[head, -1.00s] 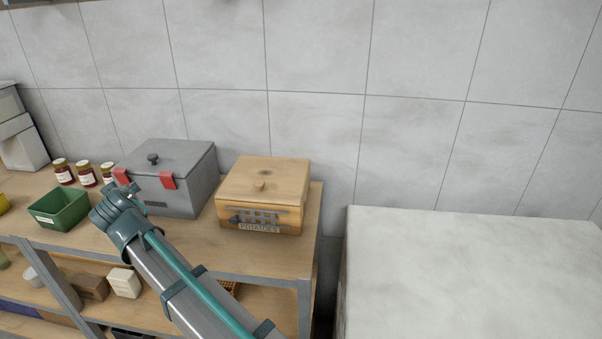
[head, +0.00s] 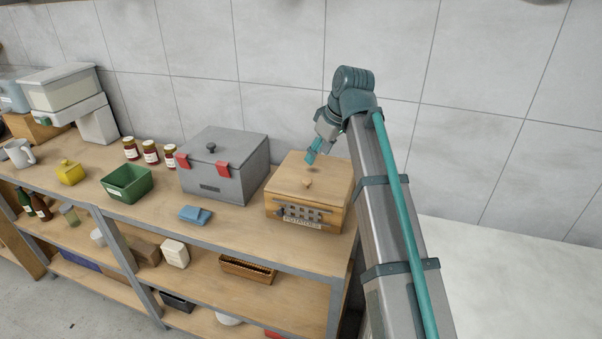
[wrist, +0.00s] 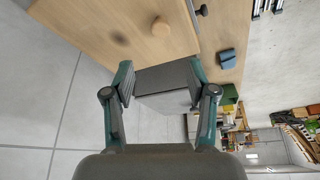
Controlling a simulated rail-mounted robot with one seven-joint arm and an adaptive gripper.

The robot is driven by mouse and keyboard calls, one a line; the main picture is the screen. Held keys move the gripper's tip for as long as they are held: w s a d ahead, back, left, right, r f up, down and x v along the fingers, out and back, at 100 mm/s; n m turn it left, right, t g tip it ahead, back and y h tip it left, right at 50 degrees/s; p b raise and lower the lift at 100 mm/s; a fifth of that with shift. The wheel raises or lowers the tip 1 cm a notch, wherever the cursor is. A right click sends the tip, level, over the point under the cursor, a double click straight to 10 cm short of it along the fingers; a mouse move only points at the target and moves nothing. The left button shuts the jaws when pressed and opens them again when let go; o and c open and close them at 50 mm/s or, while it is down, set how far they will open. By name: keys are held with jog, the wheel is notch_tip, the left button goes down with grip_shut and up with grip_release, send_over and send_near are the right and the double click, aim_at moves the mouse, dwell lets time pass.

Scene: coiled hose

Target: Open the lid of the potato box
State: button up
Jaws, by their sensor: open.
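The potato box (head: 335,212) is a light wooden box with a POTATOES label and a slatted vent on its front. Its lid (head: 335,170) lies flat and shut, with a round wooden knob (head: 307,183) on top. My gripper (head: 311,157) is above the back of the lid, apart from the knob and pointing down. In the wrist view the lid (wrist: 95,15) and knob (wrist: 160,27) lie ahead of the fingertips. My gripper (wrist: 160,68) is open there, with nothing held between its fingers.
A blue cloth (head: 194,214), green bin (head: 127,184) and several jars (head: 150,152) are further left. The tiled wall (head: 280,60) is close behind. The bench front by the potato box is clear.

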aim_at(307, 179)
jog(key=p+x, duration=0.1)
jog(key=x, duration=0.4)
jog(key=p+x, duration=0.1)
jog(key=x, duration=0.4)
jog(key=shift+s+d+f, duration=0.15)
jog(key=shift+d+f, duration=0.05)
jog(key=shift+f, duration=0.15)
grip_shut()
